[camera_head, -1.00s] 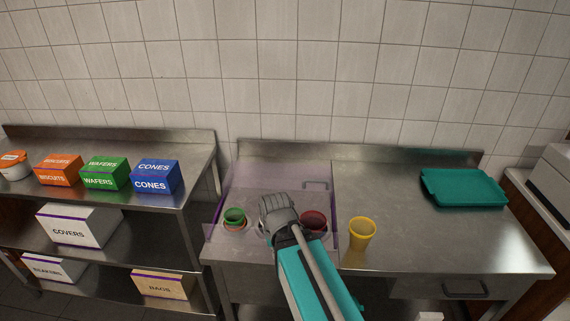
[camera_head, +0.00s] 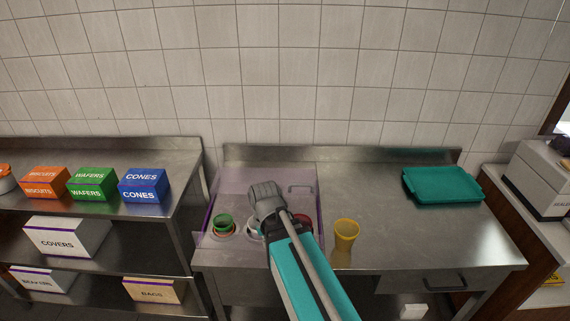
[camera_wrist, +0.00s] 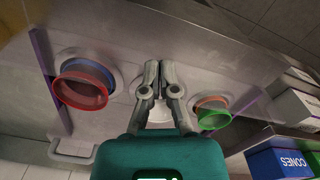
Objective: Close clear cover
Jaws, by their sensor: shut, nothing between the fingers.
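The clear cover (camera_head: 240,178) is a see-through, purple-tinted sheet with purple side edges at the left of the steel counter. A grey handle (camera_head: 300,188) shows at its back right. How far it is tilted is hard to tell. My gripper (camera_head: 262,188) is over the middle of the cover area, shut and empty; in the wrist view its fingers (camera_wrist: 158,66) are together. Contact with the cover cannot be told. A green-rimmed cup (camera_head: 223,221) is left of my gripper; a red cup (camera_wrist: 80,92) is on the other side, partly hidden by my arm in the head view.
A yellow cup (camera_head: 345,234) stands on the counter right of my arm. A teal tray (camera_head: 442,186) lies at the back right. A shelf at left holds orange, green and blue boxes (camera_head: 144,187). The counter (camera_head: 400,225) between cup and tray is clear.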

